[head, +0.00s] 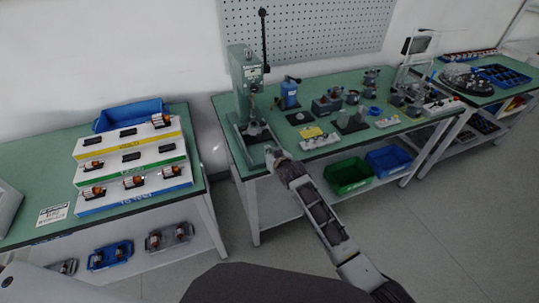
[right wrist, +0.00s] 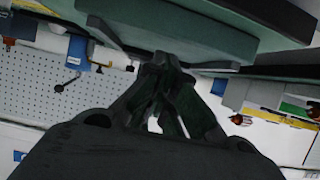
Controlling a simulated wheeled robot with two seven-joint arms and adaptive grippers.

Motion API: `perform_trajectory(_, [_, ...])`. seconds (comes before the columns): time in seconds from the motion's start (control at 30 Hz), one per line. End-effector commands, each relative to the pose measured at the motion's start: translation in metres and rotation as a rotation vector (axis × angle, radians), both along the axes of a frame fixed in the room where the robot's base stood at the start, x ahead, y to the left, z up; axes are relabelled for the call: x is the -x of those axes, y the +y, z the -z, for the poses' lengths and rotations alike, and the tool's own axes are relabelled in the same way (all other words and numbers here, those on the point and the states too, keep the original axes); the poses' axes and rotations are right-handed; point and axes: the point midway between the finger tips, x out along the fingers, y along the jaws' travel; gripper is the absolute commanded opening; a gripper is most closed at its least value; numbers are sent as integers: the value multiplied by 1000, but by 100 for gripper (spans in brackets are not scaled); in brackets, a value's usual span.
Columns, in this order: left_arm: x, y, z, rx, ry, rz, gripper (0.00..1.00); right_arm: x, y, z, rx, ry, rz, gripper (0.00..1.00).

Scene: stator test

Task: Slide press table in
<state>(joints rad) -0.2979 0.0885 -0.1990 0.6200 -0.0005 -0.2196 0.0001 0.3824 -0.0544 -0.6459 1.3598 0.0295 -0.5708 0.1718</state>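The green press (head: 245,85) with its tall black lever stands at the left end of the middle bench. Its table (head: 256,133) is low at the front of the press; my gripper is close in front of it, and how far in it sits is hard to tell. My right gripper (head: 272,152) reaches the bench's front edge from below right. In the right wrist view its fingertips (right wrist: 163,62) are drawn together just under green press parts (right wrist: 180,38). I see nothing clearly between them, and contact is unclear. My left gripper is not in view.
Fixtures and a blue device (head: 289,94) stand right of the press on the green bench. Green (head: 348,175) and blue (head: 388,160) bins sit below. A stepped rack (head: 133,160) with motor parts is on the left bench. A floor gap separates the two benches.

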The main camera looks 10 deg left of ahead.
Motion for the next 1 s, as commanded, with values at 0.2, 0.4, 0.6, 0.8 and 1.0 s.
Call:
perform_trajectory(0.2, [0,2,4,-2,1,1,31,-7,4,1,-1,0,0,0])
perform_trajectory(0.4, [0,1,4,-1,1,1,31,-7,5,0,0,0,0,0])
perform_trajectory(0.6, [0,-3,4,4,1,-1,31,-8,5,0,0,0,0,0])
perform_trajectory(0.8, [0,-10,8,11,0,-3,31,-13,9,0,-2,0,0,0])
perform_trajectory(1.0, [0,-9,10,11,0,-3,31,-19,12,1,-1,0,0,0])
